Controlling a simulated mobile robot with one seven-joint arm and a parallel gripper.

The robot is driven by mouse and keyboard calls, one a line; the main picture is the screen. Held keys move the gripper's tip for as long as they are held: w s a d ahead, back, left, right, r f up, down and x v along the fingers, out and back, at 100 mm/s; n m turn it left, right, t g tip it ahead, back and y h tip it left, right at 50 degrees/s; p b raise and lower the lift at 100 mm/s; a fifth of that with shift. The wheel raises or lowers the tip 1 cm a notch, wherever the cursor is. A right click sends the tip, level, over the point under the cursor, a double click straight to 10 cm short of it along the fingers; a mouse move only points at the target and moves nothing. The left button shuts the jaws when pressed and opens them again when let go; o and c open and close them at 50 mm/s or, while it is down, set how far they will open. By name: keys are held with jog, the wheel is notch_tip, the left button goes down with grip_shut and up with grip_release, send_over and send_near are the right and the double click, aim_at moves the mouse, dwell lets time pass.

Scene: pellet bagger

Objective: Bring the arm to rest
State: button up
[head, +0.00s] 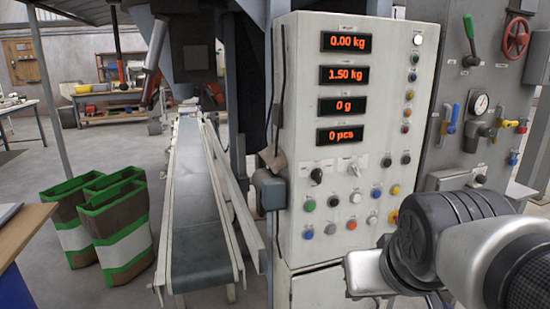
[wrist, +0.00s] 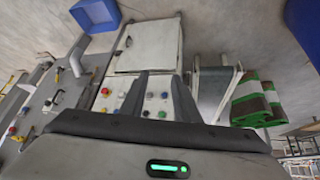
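My gripper (wrist: 158,86) shows in the wrist view with two dark fingers standing apart and nothing between them. It points toward the grey control cabinet (wrist: 146,48), whose knobs and buttons show between and beside the fingers. In the head view my arm (head: 450,240) reaches in from the lower right, in front of the cabinet's right side. The fingertips cannot be made out there. The control cabinet (head: 335,175) has four red displays reading 0.00 kg, 1.50 kg, 0 g and 0 pcs, above rows of buttons.
A conveyor (head: 200,215) runs left of the cabinet. Green-rimmed bags (head: 112,225) stand on the floor left of it. A grey panel (head: 470,95) with a gauge, valves, a green lever and a red handwheel stands at the right. A wooden table edge (head: 22,232) is at the left.

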jog(key=s+r+p, duration=0.2)
jog(key=r+p, duration=0.7)
jog(key=s+a+r+g+p, duration=0.1)
jog(key=s+r+p, duration=0.1)
jog(key=r+p, duration=0.7)
jog(key=shift+a+y+p, duration=0.3)
